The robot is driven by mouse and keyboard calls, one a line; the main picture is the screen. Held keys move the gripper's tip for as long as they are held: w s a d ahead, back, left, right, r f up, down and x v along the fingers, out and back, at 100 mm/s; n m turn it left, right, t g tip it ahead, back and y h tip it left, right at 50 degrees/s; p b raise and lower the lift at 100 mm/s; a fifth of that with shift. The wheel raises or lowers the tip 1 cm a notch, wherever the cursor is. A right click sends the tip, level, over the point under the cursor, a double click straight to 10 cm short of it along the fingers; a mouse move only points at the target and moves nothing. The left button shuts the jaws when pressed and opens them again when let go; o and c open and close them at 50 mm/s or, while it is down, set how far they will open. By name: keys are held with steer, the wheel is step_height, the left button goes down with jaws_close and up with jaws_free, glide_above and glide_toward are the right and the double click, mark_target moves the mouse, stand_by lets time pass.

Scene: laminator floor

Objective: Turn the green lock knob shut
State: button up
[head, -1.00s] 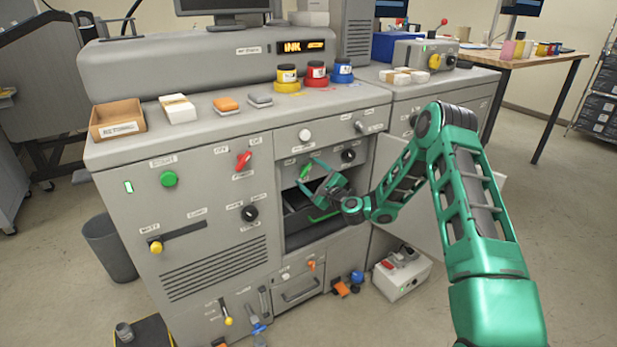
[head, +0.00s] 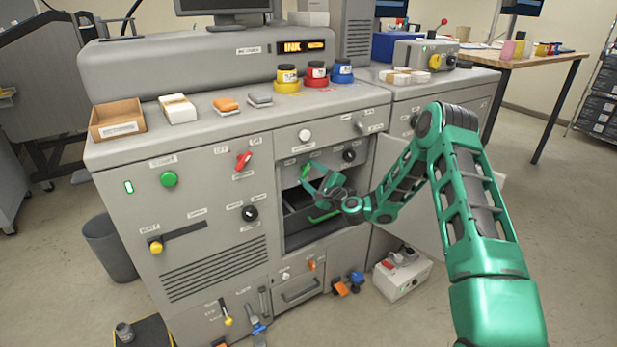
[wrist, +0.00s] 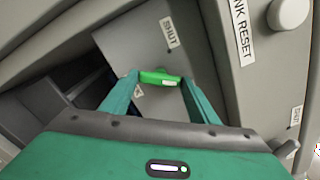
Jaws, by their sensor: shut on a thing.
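The green lock knob (wrist: 160,77) is a small bar handle on a grey panel, with a "SHUT" label (wrist: 169,32) above it in the wrist view and another label partly showing just below the knob. My gripper (wrist: 159,80) has one finger at each end of the knob's bar and is shut on it. The bar lies roughly crosswise in the wrist view, not pointing at "SHUT". In the head view the knob (head: 306,171) is small and partly hidden by my gripper (head: 309,176), above the open dark bay (head: 295,225).
An open door panel (head: 420,200) stands right of the bay, close to my arm. A white round button (wrist: 289,13) labelled "INK RESET" is near the knob. A red switch (head: 243,160) and black knobs are elsewhere on the machine front. A white box (head: 402,275) sits on the floor.

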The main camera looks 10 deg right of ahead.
steer(key=n, duration=0.4)
steer(key=shift+s+a+f+n, duration=0.1)
steer(key=shift+f+n, duration=0.05)
steer(key=shift+n, duration=0.15)
steer(key=n, duration=0.3)
steer(key=shift+n, duration=0.4)
steer(key=n, duration=0.4)
steer(key=shift+f, duration=0.1)
steer(key=shift+n, duration=1.5)
steer(key=shift+f, duration=0.1)
steer(key=o, duration=1)
steer(key=shift+o, duration=0.2)
steer(key=shift+r, duration=0.2)
